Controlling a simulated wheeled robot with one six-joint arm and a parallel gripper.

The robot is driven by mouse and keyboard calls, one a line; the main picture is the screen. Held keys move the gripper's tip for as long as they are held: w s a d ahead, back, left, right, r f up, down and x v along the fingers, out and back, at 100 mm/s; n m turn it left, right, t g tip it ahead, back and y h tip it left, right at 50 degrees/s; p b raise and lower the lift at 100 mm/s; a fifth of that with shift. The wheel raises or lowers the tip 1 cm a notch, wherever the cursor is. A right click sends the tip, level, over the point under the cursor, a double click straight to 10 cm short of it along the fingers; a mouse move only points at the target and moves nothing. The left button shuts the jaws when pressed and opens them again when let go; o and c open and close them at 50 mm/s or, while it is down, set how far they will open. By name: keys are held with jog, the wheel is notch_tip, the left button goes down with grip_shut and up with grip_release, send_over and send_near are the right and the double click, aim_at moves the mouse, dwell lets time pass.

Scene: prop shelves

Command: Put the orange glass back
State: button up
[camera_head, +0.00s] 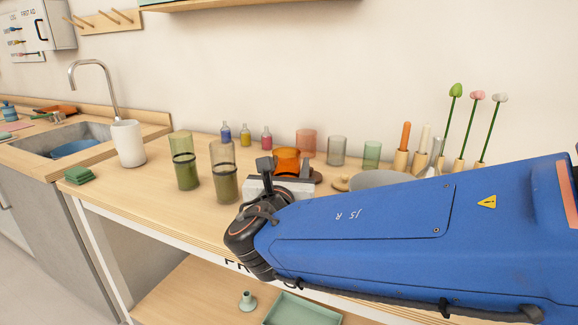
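The orange glass (287,160) stands upright at the middle of the wooden counter, partly hidden by my gripper. My gripper (285,168) reaches in from the right, with one dark finger on the left of the glass and one on its right. I cannot tell whether the fingers touch the glass or stand a little apart from it. The base of the glass is hidden behind the gripper body.
A pink glass (306,139), a grey glass (337,151) and a green glass (372,154) stand behind. Two tall olive glasses (185,165) stand at left, near small bottles (245,136). Wooden holders with flowers (459,163) stand at right. A white cup (128,145) is beside the sink (70,143).

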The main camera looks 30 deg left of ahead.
jog(key=shift+f, duration=0.1)
jog(key=o, duration=1.4)
jog(key=v, duration=1.2)
